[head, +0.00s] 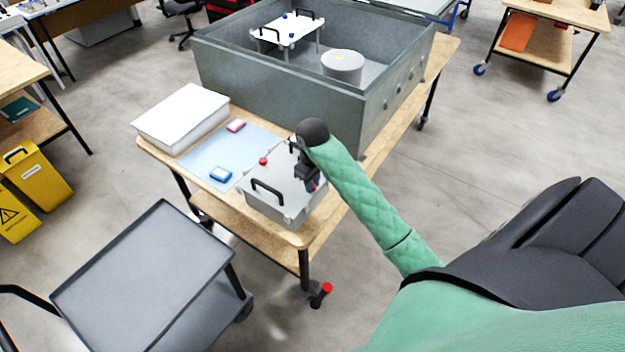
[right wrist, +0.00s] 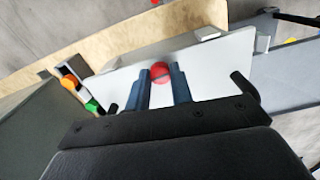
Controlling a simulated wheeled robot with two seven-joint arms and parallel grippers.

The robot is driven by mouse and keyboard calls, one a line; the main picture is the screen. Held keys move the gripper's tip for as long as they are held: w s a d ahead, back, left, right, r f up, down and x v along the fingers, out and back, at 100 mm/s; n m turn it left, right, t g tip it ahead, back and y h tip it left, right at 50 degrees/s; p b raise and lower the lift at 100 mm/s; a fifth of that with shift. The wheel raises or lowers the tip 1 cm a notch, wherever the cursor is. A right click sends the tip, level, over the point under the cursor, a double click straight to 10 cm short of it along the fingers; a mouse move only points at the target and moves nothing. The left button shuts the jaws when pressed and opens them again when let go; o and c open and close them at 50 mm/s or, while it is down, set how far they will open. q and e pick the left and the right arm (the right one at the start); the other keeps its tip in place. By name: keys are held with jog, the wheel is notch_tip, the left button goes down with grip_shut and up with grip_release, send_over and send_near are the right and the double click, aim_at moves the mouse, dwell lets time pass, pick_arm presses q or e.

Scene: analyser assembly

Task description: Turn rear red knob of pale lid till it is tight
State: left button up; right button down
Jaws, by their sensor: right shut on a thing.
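The pale lid (head: 283,182) lies on a grey box near the front corner of the wooden bench, with black handles on top. One red knob (head: 263,161) stands free at its left edge. Another red knob (head: 314,188) shows at its right edge, partly covered by my right gripper (head: 309,180). In the right wrist view, my right gripper (right wrist: 162,88) has its two fingers on either side of the red knob (right wrist: 160,70), shut on it above the pale lid (right wrist: 215,65). My left gripper is not in view.
A large grey tank (head: 280,103) stands behind the lid, close to my right arm. A pale blue mat (head: 205,157) with a blue block (head: 221,174) and a red block (head: 236,125) lies left, beside a white box (head: 182,113). A grey cart (head: 140,275) stands in front.

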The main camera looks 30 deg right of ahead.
jog(key=shift+w+r, duration=0.1)
jog(key=shift+r, duration=0.05)
jog(key=c, duration=1.2)
grip_release()
